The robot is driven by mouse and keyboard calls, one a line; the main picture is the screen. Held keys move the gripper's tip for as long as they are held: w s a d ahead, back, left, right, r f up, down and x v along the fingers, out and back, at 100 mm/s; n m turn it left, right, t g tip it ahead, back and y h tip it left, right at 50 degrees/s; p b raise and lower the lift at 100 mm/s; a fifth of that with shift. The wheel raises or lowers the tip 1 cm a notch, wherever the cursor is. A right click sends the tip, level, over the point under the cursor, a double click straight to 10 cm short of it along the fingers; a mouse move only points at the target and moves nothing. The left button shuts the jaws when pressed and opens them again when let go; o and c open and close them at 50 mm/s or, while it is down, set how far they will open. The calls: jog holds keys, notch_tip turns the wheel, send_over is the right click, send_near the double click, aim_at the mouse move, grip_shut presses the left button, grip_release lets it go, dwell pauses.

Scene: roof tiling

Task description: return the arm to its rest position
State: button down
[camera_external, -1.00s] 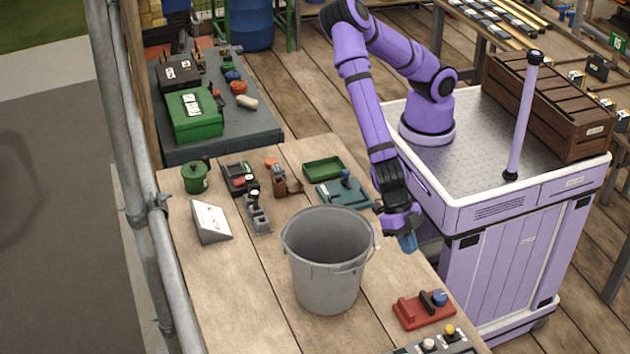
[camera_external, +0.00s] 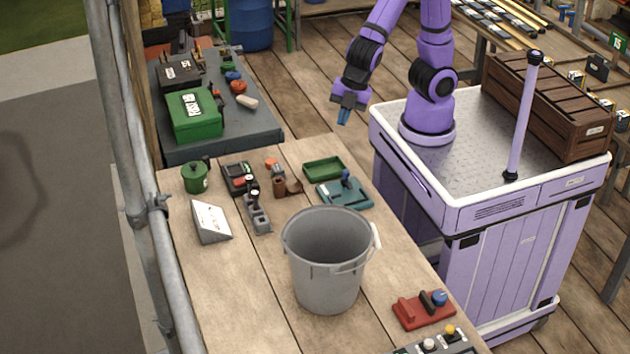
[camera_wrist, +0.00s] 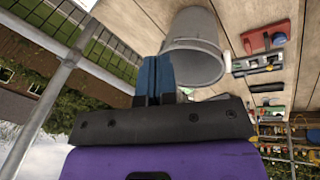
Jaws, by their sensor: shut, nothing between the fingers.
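My purple arm is folded up over my base, with its upper part out of the top of the external view. My gripper (camera_external: 345,115) has blue fingers that point down, and it hangs over the plank floor between my base and the benches. In the wrist view the blue fingers (camera_wrist: 155,78) are together with nothing between them. The gripper is clear of everything and touches nothing.
A grey bucket (camera_external: 326,280) stands on the wooden bench (camera_external: 265,310). Near it are a green tray (camera_external: 323,168), a teal tool (camera_external: 345,193) and a red tool (camera_external: 424,310). A brown crate (camera_external: 550,110) sits on my base. Scaffold poles (camera_external: 135,150) stand at left.

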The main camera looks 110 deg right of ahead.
jog(key=s+d+r+m+t, duration=0.1)
jog(key=s+d+r+m, duration=0.4)
jog(key=s+d, duration=0.5)
jog(key=s+d+r+m, duration=0.5)
jog(key=s+d+m, duration=0.2)
jog(key=s+d, duration=0.2)
jog(key=shift+s+d+t, duration=0.4)
jog(key=shift+d, duration=0.4)
jog(key=shift+r, duration=0.1)
dwell(1.0)
